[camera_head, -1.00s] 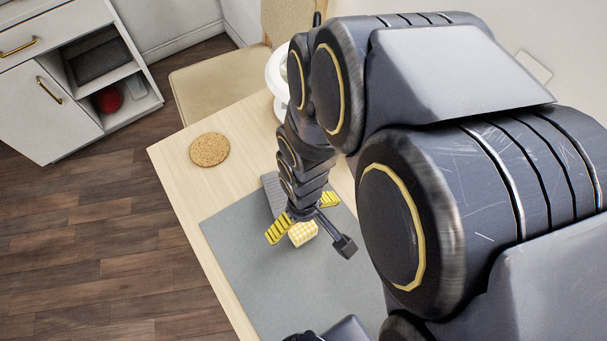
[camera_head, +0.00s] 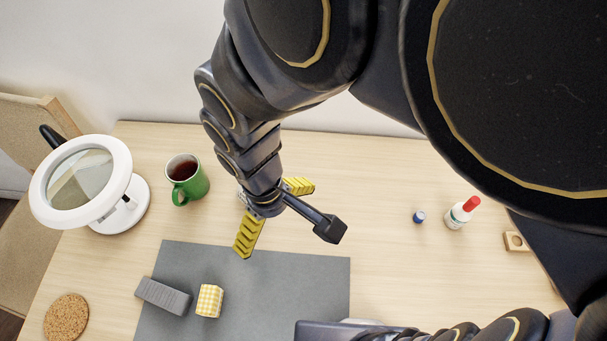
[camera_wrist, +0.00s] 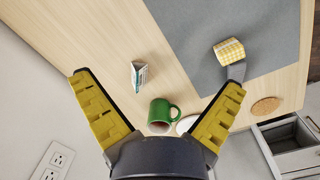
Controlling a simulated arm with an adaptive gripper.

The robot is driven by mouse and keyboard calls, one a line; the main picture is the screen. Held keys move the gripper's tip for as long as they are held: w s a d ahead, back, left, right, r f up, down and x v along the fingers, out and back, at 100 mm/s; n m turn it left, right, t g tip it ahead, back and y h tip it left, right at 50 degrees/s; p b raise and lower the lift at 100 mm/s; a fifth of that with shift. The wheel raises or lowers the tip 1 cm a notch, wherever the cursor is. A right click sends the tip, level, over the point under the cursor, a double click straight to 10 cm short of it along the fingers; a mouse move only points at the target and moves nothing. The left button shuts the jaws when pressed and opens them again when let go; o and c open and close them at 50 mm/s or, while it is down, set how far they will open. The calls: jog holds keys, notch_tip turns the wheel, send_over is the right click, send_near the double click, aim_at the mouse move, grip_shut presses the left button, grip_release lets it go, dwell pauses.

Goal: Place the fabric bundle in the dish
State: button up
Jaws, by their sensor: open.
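The fabric bundle (camera_head: 209,300), a small yellow-and-white checked block, lies on the grey mat (camera_head: 270,290). It also shows in the wrist view (camera_wrist: 229,50), at the upper right. My gripper (camera_head: 272,212) is above the table behind the bundle, to its right in the head view. Its yellow-padded fingers are spread wide and empty; the wrist view shows the same gap (camera_wrist: 160,88). I cannot make out a dish for certain in either view; my arm hides part of the table.
A grey block (camera_head: 163,295) lies just left of the bundle. A green mug of dark liquid (camera_head: 187,180), a magnifier lamp (camera_head: 130,205) and a cork coaster (camera_head: 66,318) are on the left. A red-capped bottle (camera_head: 462,212), blue cap (camera_head: 419,217) and wooden piece (camera_head: 516,242) are right.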

jog(key=s+d+r+m+g, duration=0.1)
jog(key=s+d+r+m, duration=0.2)
jog(key=d, duration=0.4)
jog(key=s+d+r+m, duration=0.3)
jog(key=d+r+m, duration=0.2)
jog(key=d+m, duration=0.2)
jog(key=shift+d+r+g+y, duration=0.15)
jog(key=shift+d+g+y, duration=0.25)
jog(key=shift+d, duration=0.3)
jog(key=shift+s+d+r, duration=0.15)
jog(key=shift+s, duration=0.3)
jog(key=shift+c, duration=0.2)
